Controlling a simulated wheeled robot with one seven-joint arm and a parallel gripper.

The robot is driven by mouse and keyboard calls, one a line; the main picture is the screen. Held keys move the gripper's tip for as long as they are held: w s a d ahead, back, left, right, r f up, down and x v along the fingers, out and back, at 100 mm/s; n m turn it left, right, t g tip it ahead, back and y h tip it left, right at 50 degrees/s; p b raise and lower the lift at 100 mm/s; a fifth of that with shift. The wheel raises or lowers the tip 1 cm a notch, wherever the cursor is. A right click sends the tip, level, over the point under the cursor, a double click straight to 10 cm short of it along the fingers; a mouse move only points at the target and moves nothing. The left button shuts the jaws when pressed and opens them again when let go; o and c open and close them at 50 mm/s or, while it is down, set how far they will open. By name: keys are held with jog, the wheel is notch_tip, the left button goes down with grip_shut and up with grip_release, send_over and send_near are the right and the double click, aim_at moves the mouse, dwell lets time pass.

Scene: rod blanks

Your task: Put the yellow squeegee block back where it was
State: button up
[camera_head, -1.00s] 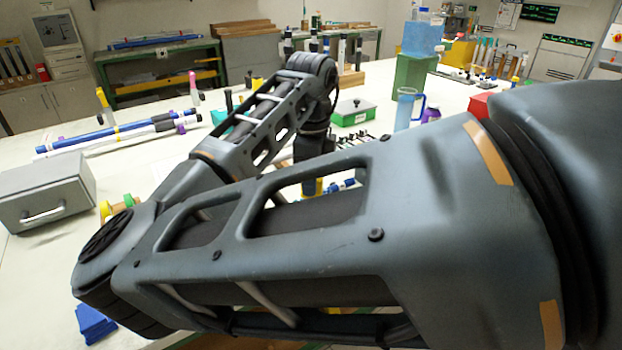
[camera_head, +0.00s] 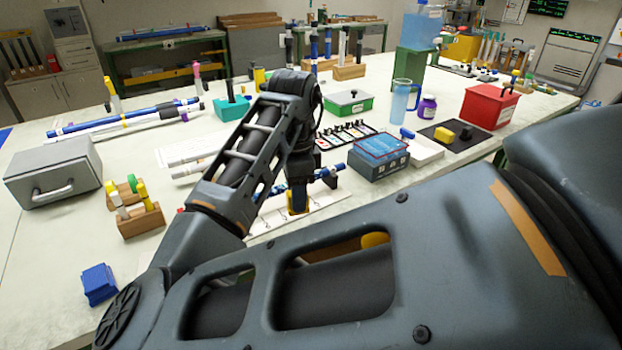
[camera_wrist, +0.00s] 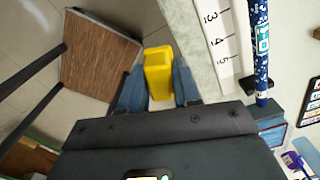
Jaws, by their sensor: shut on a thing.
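My gripper (camera_wrist: 158,88) is shut on the yellow squeegee block (camera_wrist: 158,70), which stands between its two blue-grey fingers in the wrist view. In the head view my gripper (camera_head: 298,208) points down at the near side of the white numbered board (camera_head: 335,203), with a bit of yellow at its tip. In the wrist view the white board (camera_wrist: 222,45) and a blue patterned rod (camera_wrist: 262,45) lie right of the block, apart from it. Below the block the floor shows beyond the table edge. I cannot tell its exact height.
A blue-grey box (camera_head: 378,158) stands right of the board. A dark mat (camera_head: 462,146) farther right holds another yellow block (camera_head: 443,134) and a black one. A wooden holder (camera_head: 140,218) stands left. A brown wooden top (camera_wrist: 100,62) sits below table level.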

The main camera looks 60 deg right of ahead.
jog(key=w+a+f+n, duration=0.4)
jog(key=a+f+n, duration=0.1)
jog(key=a+n, duration=0.3)
jog(key=w+a+f+n, duration=0.5)
jog(key=a+n, duration=0.4)
jog(key=n, duration=0.1)
jog(key=w+a+f+n, duration=0.4)
jog(key=a+n, duration=0.4)
jog(key=n, duration=0.2)
jog(key=shift+w+a+f, duration=0.15)
jog(key=shift+f, duration=0.45)
